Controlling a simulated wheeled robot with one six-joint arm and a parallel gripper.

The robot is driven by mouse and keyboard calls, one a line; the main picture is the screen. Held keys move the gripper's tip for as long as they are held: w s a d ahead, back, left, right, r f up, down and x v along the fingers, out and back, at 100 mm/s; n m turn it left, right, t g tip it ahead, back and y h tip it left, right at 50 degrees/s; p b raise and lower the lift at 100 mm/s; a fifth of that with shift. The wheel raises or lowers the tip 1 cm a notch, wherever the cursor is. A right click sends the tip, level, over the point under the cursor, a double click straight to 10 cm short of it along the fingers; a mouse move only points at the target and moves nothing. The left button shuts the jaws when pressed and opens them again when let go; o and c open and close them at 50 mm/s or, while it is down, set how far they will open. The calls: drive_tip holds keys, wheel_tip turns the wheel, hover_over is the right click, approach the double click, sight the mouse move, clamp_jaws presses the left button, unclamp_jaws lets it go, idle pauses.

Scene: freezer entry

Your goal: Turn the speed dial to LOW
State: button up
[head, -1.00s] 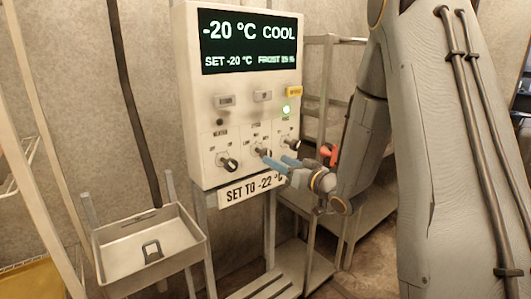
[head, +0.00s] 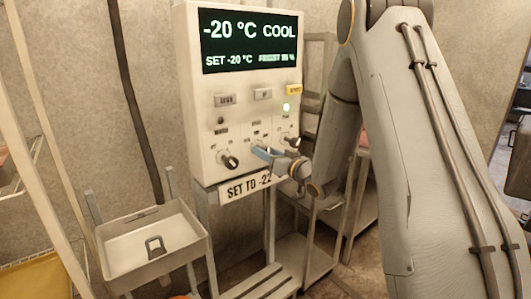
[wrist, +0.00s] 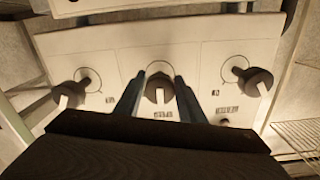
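The control box (head: 205,120) has a row of three dark dials with white pointers. The middle dial (wrist: 159,90) is between my gripper's fingers (wrist: 160,78) in the wrist view, its pointer running straight up and down there. The fingers stand apart, one on each side of the dial; whether they touch it I cannot tell. In the head view my gripper (head: 268,153) is at the panel and covers most of the middle dial. The left dial (head: 229,161) and right dial (head: 292,142) are clear of the fingers. The dial labels are too small to read surely.
The box's display (head: 250,42) reads -20 °C COOL. A sign (head: 240,188) hangs below the box. A metal tray (head: 180,262) stands at lower left, and metal shelving (head: 310,255) stands behind my arm.

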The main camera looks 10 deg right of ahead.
drive_tip(key=c, duration=0.6)
drive_tip(key=shift+o, duration=0.2)
drive_tip(key=shift+n+b, duration=0.3)
drive_tip(key=shift+b, duration=0.05)
drive_tip(key=n+b, duration=0.3)
drive_tip(key=shift+w+f+n, duration=0.1)
drive_tip(key=shift+n, duration=0.2)
drive_tip(key=n+b, duration=0.5)
drive_tip(key=shift+n, duration=0.3)
drive_tip(key=o, duration=1)
drive_tip(key=shift+o, duration=0.2)
drive_tip(key=shift+d, duration=0.1)
